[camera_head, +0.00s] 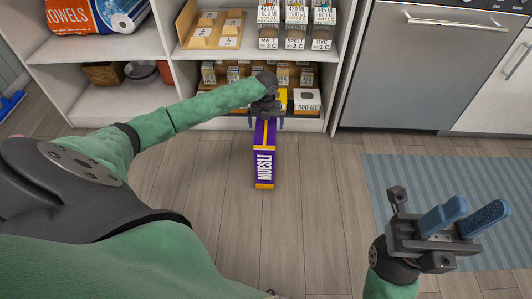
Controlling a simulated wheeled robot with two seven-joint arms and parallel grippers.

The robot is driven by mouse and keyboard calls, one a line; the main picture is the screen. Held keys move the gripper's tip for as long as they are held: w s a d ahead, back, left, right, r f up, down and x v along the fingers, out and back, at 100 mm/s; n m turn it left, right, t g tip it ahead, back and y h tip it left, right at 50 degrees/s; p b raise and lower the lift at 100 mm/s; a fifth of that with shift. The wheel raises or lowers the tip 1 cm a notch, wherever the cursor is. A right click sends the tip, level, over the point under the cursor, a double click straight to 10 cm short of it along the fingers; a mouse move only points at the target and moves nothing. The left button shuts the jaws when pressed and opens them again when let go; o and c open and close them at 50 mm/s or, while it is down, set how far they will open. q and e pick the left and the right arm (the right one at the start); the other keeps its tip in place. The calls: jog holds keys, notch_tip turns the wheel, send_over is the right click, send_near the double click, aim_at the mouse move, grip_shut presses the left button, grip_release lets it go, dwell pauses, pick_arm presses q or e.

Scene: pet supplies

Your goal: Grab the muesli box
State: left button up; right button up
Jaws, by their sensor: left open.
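The muesli box (265,168) is purple with orange edges and white lettering. It shows at the centre of the head view, in front of the low shelf. My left gripper (266,122) is at the far end of the box, with its two blue fingers apart, one on each side of it. The gripper body hides that end, and I cannot tell whether the fingers touch the box. My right gripper (463,218) is at the lower right, open and empty, far from the box.
A white shelf unit (138,104) holds jars, boxes, a basket and a towels pack (90,14). A dishwasher (430,70) stands at the right. A blue striped rug (400,177) lies on the wooden floor (320,220). The floor around the box is clear.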

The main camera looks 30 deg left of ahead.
pick_arm(q)
notch_tip(320, 180, down, 5)
jog(key=shift+s+r+b, duration=0.1)
jog(key=shift+s+b, duration=0.05)
jog(key=shift+b, duration=0.85)
jog(key=c, duration=1.9)
jog(key=shift+r, duration=0.15)
